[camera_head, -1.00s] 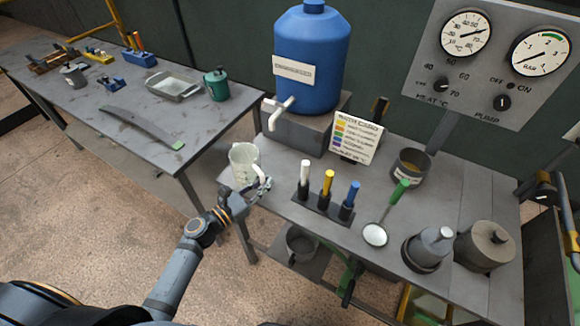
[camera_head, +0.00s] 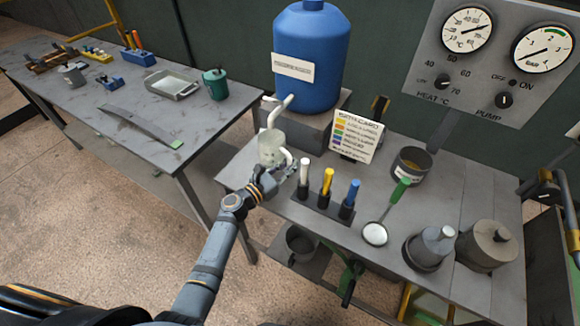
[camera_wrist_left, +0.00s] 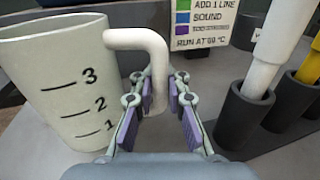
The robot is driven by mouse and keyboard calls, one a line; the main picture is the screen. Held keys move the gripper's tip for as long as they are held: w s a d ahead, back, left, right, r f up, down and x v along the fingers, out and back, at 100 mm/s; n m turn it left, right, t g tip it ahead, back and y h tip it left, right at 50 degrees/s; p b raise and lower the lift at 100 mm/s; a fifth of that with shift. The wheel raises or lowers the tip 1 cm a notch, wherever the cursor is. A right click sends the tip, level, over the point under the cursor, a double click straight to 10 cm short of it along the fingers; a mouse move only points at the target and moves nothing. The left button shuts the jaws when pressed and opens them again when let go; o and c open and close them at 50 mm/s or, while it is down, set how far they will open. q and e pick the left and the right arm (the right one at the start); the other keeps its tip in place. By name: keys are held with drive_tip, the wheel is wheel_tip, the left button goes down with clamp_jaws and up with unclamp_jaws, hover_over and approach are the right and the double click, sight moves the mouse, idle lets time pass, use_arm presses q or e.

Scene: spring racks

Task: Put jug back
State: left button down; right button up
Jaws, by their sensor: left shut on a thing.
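The jug (camera_head: 271,150) is a pale measuring jug. It is upright, just below and in front of the white tap (camera_head: 282,104) of the blue tank (camera_head: 310,60). In the left wrist view the jug (camera_wrist_left: 62,85) shows marks 1, 2 and 3, and its bent white handle (camera_wrist_left: 140,38) runs down between my fingers. My left gripper (camera_head: 283,170) is shut on that handle; its purple-padded fingers (camera_wrist_left: 160,105) flank it in the left wrist view. I cannot tell whether the jug's base touches the table. My right gripper is out of view.
A holder with white, yellow and blue markers (camera_head: 322,205) stands close right of the gripper. A sign card (camera_head: 357,137), a pot (camera_head: 411,165) and a green-handled ladle (camera_head: 375,234) lie beyond. The side table (camera_head: 135,165) is left, across a gap.

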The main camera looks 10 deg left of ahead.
use_arm(q)
drive_tip(key=shift+f, duration=0.15)
drive_tip(key=c, duration=1.4)
unclamp_jaws()
drive_tip(key=shift+o, duration=0.2)
drive_tip(key=shift+s+a, duration=0.2)
drive_tip(key=shift+s, duration=0.1)
drive_tip(key=b+v, duration=0.3)
drive_tip(key=v, duration=0.7)
drive_tip(key=shift+s+a, duration=0.15)
drive_tip(key=shift+s, duration=0.1)
drive_tip(key=shift+s+a+r, duration=0.2)
drive_tip(key=shift+s+r, duration=0.05)
drive_tip(key=shift+s, duration=0.1)
